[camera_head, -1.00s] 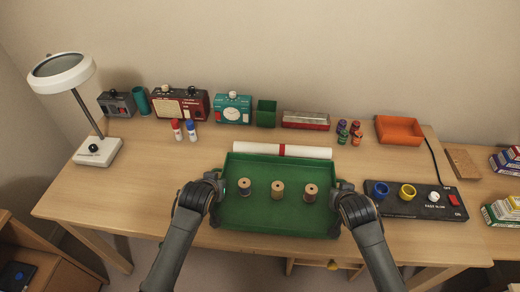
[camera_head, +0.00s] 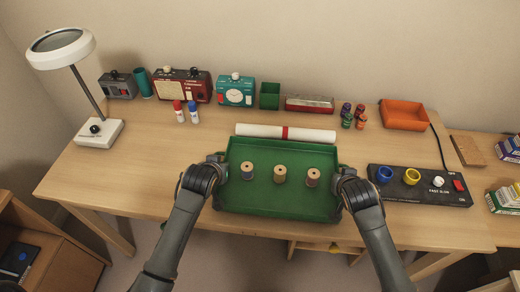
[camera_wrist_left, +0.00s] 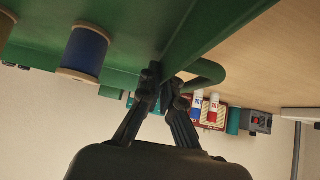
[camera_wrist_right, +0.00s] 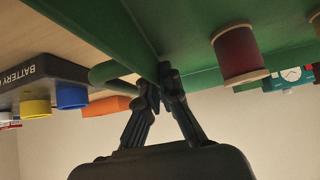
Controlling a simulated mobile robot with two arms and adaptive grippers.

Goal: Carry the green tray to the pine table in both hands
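The green tray (camera_head: 277,206) is at the front middle of the wooden desk (camera_head: 130,180), level, with three spools standing in it: a blue one (camera_wrist_left: 84,50), a tan one (camera_head: 280,174) and a dark red one (camera_wrist_right: 239,53). My left gripper (camera_head: 219,166) is at the tray's left end, its fingers (camera_wrist_left: 163,85) closed at the green handle. My right gripper (camera_head: 342,178) is at the right end, its fingers (camera_wrist_right: 160,82) closed at the other handle. I cannot tell whether the tray touches the desk. No separate table is clearly identifiable as the pine table.
A white roll with a red band (camera_head: 285,132) lies just behind the tray. A black control box (camera_head: 419,186) is close on its right. The desk's left part is fairly clear.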

